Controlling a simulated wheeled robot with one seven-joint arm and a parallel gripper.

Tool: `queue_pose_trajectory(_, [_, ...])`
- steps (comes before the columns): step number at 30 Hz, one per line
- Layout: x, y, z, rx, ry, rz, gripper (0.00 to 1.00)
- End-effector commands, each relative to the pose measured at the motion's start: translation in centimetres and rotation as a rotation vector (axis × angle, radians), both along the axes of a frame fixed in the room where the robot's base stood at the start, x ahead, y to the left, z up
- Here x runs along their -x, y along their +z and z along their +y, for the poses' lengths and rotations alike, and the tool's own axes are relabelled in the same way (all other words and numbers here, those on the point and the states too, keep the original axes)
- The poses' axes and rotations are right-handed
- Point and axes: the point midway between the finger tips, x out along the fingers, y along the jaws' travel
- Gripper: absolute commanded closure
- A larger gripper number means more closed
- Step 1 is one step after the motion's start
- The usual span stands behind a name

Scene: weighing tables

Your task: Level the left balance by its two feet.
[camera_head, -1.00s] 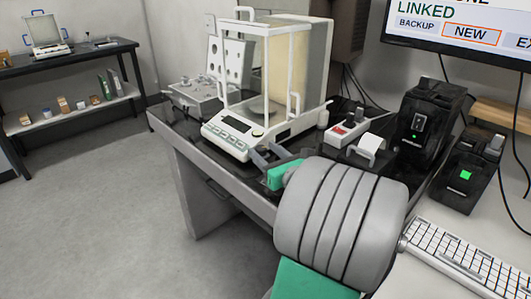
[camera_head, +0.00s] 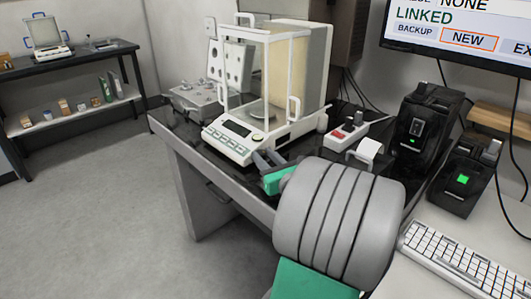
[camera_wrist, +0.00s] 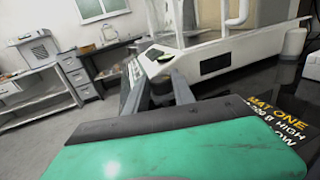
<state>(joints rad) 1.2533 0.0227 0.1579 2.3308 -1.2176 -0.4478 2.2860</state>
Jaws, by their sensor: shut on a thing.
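The balance (camera_head: 240,150) with its glass draft shield stands on the dark table in front of me. Its pan (camera_head: 258,113) looks empty, and its front display is dark. In the wrist view the balance's white body (camera_wrist: 215,55) is just beyond the fingers. My gripper (camera_head: 265,160) is low at the balance's front right corner. In the wrist view its fingers (camera_wrist: 157,88) reach to the balance's lower front edge, shut on what seems to be a front foot. The foot itself is mostly hidden by the fingers.
A grey apparatus (camera_head: 200,95) is behind left. Another balance (camera_head: 45,38) stands on a far bench. The left floor is clear.

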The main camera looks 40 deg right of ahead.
Motion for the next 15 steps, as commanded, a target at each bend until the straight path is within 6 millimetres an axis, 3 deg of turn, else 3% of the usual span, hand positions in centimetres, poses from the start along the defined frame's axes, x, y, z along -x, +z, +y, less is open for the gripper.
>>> queue_pose_trajectory(1, [-0.11,0.93,0.22,-0.002,-0.021,0.001,1.00])
queue_pose_trajectory(14, [0.06,0.08,0.24,0.004,-0.082,0.004,1.00])
queue_pose_trajectory(15, [0.06,0.07,0.24,0.004,-0.082,0.004,0.67])
